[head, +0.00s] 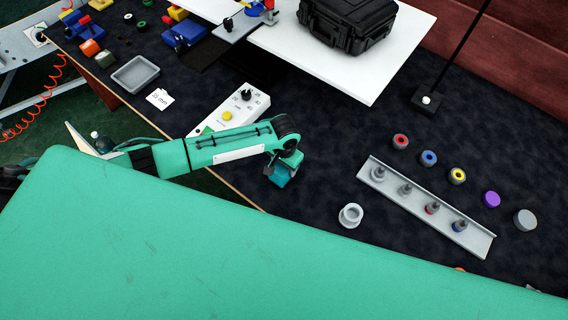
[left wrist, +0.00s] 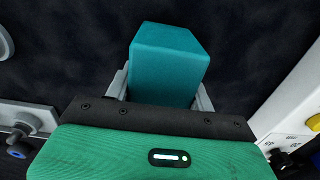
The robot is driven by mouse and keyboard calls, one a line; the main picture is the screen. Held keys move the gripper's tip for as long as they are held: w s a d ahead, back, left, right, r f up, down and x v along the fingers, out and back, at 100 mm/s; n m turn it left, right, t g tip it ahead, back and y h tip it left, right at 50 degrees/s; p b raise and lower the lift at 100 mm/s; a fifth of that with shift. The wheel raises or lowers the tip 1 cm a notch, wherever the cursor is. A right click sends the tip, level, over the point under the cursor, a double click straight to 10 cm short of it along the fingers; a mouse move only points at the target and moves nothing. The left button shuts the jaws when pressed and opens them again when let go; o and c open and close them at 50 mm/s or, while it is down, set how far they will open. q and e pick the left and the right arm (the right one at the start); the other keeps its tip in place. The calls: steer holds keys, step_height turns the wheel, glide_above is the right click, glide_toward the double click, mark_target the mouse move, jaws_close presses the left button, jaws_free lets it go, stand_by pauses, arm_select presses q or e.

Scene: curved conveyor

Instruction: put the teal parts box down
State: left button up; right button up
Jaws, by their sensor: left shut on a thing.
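The teal parts box (head: 281,177) is a small plain block, seen below the end of my left arm in the head view. My left gripper (head: 284,163) is shut on it, over the dark table top near the table's front edge. In the left wrist view the teal parts box (left wrist: 167,58) sticks out between the two grey fingers of the gripper (left wrist: 161,90). I cannot tell whether its underside touches the table. My right gripper is not in view.
A grey rail (head: 425,207) with several pegs and a whitish ring (head: 350,215) lie to the right. A white control panel (head: 232,110) is left of the box. A black case (head: 349,22) stands on a white board (head: 372,78). Dark table surface is clear around the box.

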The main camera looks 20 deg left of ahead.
arm_select(q)
steer(key=shift+f, duration=0.2)
steer(key=shift+f, duration=0.15)
steer(key=o, duration=1)
steer(key=shift+o, duration=0.9)
steer(key=shift+r, duration=0.25)
step_height(320, 180, up, 12)
steer(key=b, duration=0.2)
steer(key=shift+f+b, duration=0.1)
steer(key=shift+b, duration=0.25)
